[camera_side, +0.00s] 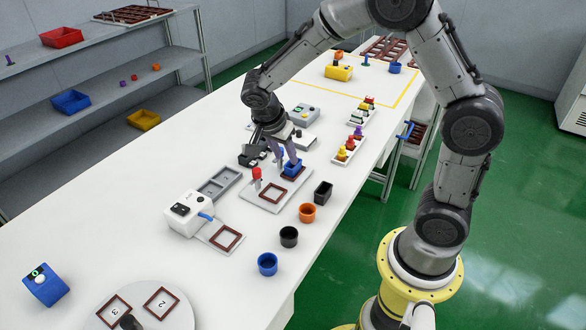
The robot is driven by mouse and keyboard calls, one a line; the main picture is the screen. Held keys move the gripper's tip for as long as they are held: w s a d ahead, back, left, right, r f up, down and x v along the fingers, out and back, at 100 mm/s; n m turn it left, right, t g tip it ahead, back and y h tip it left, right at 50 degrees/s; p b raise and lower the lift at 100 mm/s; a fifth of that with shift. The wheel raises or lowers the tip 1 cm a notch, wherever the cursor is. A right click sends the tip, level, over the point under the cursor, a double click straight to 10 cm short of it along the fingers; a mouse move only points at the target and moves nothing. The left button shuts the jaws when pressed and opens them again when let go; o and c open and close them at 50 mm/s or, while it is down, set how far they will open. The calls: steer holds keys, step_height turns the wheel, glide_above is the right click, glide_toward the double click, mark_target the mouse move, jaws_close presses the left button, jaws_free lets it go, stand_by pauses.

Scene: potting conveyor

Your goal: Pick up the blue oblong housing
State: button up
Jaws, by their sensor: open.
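The blue oblong housing (292,170) stands on a pale plate (262,199) near the middle of the white table, beside a brown square frame. My gripper (286,158) points down right at the housing, with its fingers open. The fingers overlap the housing's upper part in this view. I cannot tell whether they touch it.
A red-topped post (257,175) stands on the same plate, close to the left. A black oblong housing (323,192), an orange cup (307,213), a black cup (289,237) and a blue cup (267,264) line the right edge. A white machine (186,214) stands left.

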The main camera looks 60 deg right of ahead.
mark_target(289, 175)
steer(key=shift+d+x, duration=0.2)
steer(key=shift+x, duration=2.55)
steer(key=shift+w+r, duration=0.1)
steer(key=shift+r, duration=0.05)
steer(key=shift+c, duration=0.3)
jaws_close()
